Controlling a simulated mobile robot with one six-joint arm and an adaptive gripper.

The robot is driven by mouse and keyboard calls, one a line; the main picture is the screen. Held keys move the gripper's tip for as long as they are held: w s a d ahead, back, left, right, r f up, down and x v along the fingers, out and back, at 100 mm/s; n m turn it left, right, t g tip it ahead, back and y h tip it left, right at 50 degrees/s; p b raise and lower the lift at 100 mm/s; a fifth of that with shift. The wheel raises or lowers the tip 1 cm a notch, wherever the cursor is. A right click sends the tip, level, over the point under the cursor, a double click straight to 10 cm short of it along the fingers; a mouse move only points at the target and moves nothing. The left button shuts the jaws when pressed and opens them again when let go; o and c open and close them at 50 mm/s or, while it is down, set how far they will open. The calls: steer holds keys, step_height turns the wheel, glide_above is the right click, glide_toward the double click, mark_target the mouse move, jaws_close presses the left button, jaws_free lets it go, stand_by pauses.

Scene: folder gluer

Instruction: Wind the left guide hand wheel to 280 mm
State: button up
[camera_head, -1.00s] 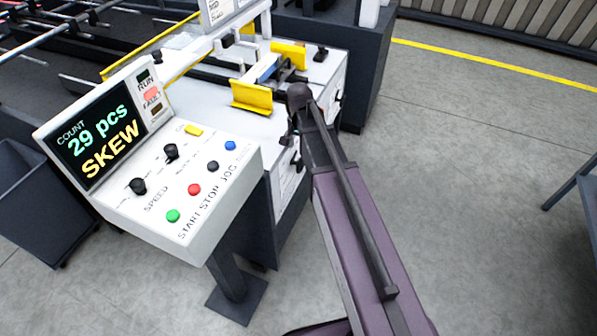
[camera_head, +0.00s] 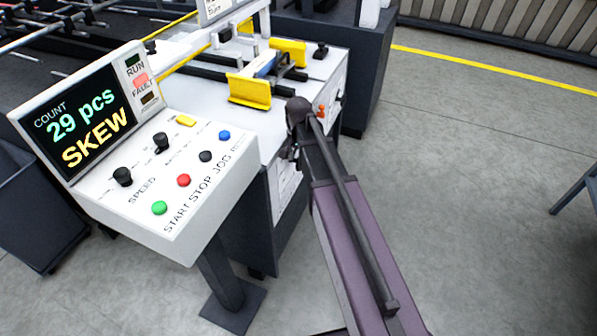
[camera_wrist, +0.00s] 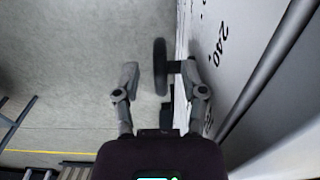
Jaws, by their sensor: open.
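The hand wheel (camera_wrist: 160,66) shows edge-on in the wrist view as a dark disc on a short shaft from a white side panel (camera_wrist: 225,65). The panel carries a printed scale; "240" is legible, but no pointer reading is. My gripper (camera_wrist: 160,78) is open. Its fingers stand on either side of the wheel in this view, with a visible gap on the left; whether the right finger touches wheel or shaft I cannot tell. In the head view my gripper (camera_head: 292,152) is beside the machine's side panel, mostly hidden by my arm, as is the wheel.
A control console (camera_head: 170,180) with coloured buttons stands left of my arm; its screen reads "29 pcs SKEW". Yellow guides (camera_head: 250,91) sit on the machine top. A small orange part (camera_head: 321,112) is on its side. Open grey floor (camera_head: 470,170) lies to the right.

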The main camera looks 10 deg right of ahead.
mark_target(298, 167)
steer(key=shift+f+b, duration=1.95)
steer(key=shift+f, duration=0.3)
steer(key=shift+c, duration=0.2)
jaws_close()
